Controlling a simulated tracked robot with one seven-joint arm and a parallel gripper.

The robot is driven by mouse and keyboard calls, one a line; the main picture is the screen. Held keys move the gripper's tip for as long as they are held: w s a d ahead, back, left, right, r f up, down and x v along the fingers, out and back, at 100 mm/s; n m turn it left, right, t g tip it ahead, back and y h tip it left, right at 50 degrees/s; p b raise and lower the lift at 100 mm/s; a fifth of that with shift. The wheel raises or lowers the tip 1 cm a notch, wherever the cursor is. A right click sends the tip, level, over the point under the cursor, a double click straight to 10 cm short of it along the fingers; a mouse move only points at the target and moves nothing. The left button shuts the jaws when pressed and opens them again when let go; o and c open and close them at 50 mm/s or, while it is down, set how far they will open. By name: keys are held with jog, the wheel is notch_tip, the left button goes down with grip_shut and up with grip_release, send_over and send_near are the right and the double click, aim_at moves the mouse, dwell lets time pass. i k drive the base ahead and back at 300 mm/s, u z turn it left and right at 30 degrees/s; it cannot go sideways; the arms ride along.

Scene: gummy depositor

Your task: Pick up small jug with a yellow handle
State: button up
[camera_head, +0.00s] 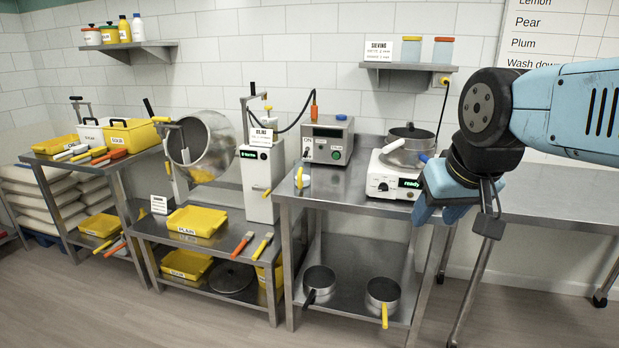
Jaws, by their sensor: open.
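A small round steel vessel with a yellow handle (383,292) stands on the lower shelf of the middle steel table, its handle pointing to the front. It looks like the small jug. A similar steel vessel with a dark handle (319,281) stands to its left. My gripper (438,208) is open and empty, with blue fingers pointing down. In the picture it is at the right end of the tabletop, above and to the right of the yellow-handled vessel and well apart from it.
The steel tabletop (345,190) above the vessels carries a hotplate (393,180) reading "ready" with a pot (408,146), and a grey control box (328,140). A small white item with a yellow upright part (303,181) stands at its left. Floor in front is clear.

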aim_at(302, 166)
jog(key=z, duration=0.1)
jog(key=i, duration=1)
jog(key=u, duration=0.1)
